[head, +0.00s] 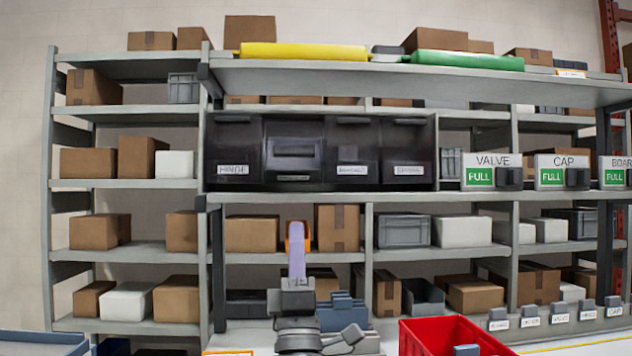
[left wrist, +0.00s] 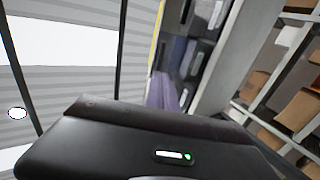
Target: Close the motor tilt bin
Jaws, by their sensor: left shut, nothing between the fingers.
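A row of dark tilt bins sits under the upper shelf in the head view. The leftmost reads HINGE (head: 233,170). The second bin (head: 293,148) looks different from its neighbours, with a raised, lighter-edged front, and seems tipped open; no MOTOR label is readable. Labels on the two bins to its right are too small to read surely. My left gripper (head: 297,232), lavender and orange, points up below the second bin, apart from it in the picture, shut and empty. In the left wrist view its purple finger (left wrist: 161,92) shows beside the dark bins (left wrist: 190,58). My right gripper is not in view.
The upper shelf (head: 420,78) overhangs the bins and carries yellow and green rolls. VALVE (head: 491,172) and CAP (head: 562,172) signs read FULL at the right. A red crate (head: 450,337) stands at bottom right. Blue-grey bins (head: 340,312) stand beside my left arm.

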